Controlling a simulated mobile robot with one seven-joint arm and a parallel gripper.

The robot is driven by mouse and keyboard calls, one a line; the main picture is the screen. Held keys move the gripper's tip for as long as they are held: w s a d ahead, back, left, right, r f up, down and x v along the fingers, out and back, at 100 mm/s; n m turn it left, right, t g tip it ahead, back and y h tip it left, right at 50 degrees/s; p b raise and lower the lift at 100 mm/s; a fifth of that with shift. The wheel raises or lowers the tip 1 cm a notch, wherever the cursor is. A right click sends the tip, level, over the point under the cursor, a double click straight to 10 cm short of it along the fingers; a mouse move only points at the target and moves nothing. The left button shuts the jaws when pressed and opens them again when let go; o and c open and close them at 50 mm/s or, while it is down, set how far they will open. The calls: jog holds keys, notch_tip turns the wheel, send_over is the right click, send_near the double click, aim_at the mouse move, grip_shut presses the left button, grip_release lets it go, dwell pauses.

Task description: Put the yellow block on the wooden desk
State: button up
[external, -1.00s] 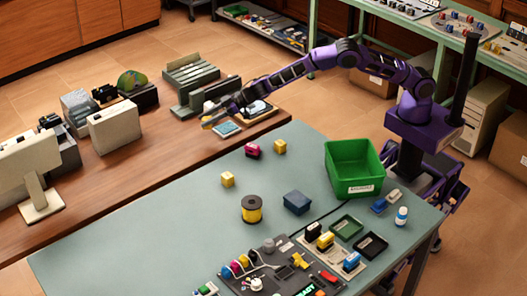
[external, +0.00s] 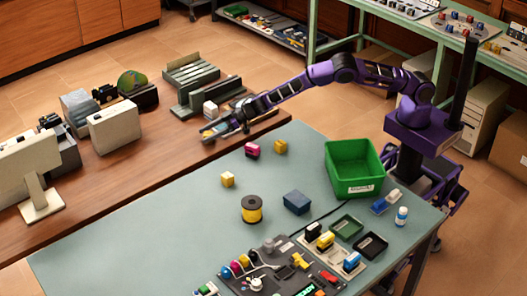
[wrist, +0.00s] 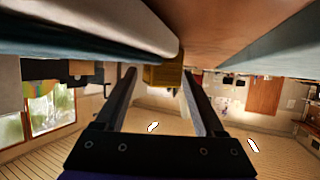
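A yellow block (wrist: 162,76) shows in the wrist view between the fingertips of my gripper (wrist: 161,72). A narrow gap seems to lie along its left side, and I cannot tell whether both fingers touch it. In the external view my gripper (external: 216,130) is low at the right part of the wooden desk (external: 150,170), and the block there is too small to make out clearly. Two more yellow blocks, one nearer the front (external: 228,180) and one farther back (external: 279,147), sit on the grey-green table.
A magenta block (external: 252,150), black-and-yellow spool (external: 252,209), dark blue box (external: 297,202) and green bin (external: 352,168) stand on the grey-green table (external: 130,255). A small white object (external: 210,108) and grey rack (external: 197,80) are behind my gripper. The desk's front middle is clear.

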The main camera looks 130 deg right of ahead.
jog(key=shift+o, duration=0.5)
jog(key=shift+r, duration=0.15)
jog(key=shift+s+a+r, duration=0.1)
jog(key=shift+s+r, duration=0.05)
jog(key=shift+s, duration=0.15)
jog(key=v, duration=1.1)
jog(key=shift+s+a+r+p, duration=0.1)
jog(key=shift+p, duration=0.25)
